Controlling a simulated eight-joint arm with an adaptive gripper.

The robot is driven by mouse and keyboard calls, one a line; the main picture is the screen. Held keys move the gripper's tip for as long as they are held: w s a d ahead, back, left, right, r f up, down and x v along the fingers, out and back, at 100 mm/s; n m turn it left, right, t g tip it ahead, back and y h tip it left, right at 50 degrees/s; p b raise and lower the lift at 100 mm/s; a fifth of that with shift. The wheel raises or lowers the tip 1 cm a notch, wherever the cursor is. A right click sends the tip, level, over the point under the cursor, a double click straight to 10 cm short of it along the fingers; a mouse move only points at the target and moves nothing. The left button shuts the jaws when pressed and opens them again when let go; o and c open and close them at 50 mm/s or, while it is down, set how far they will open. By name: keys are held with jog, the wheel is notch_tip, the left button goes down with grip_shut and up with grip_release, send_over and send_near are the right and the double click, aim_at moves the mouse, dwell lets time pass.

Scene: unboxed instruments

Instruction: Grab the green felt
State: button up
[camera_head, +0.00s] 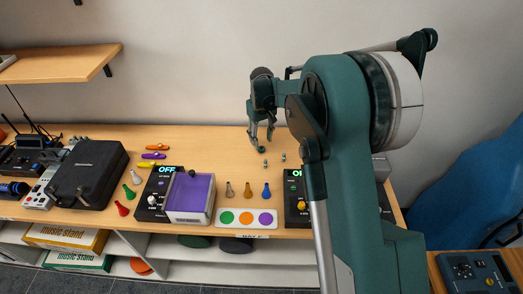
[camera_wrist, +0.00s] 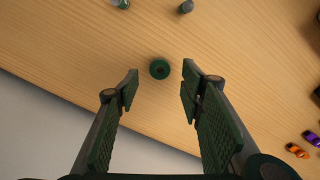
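A small round dark green piece with a darker centre, which looks like the green felt (camera_wrist: 159,69), lies on the wooden tabletop. In the wrist view it sits just beyond and between the fingertips of my gripper (camera_wrist: 160,85), touching neither. My gripper is open and empty, pointing down. In the head view, my gripper (camera_head: 262,141) is over the back middle of the table, and the green piece (camera_head: 261,149) shows just below its fingertips. How high the fingertips are above the table I cannot tell.
Two small grey-green pieces (camera_wrist: 121,3) (camera_wrist: 186,6) stand nearby. Toy cars (camera_head: 153,155) lie to the left. A purple-lined box (camera_head: 208,218), coloured pawns (camera_head: 248,191) and a dotted card (camera_head: 222,228) are at the front. Bare wood surrounds the green piece.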

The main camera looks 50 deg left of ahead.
aim_at(262, 146)
jog(key=shift+a+f, duration=0.1)
jog(key=shift+f, duration=2.35)
jog(key=shift+c, duration=0.3)
jog(key=c, duration=0.6)
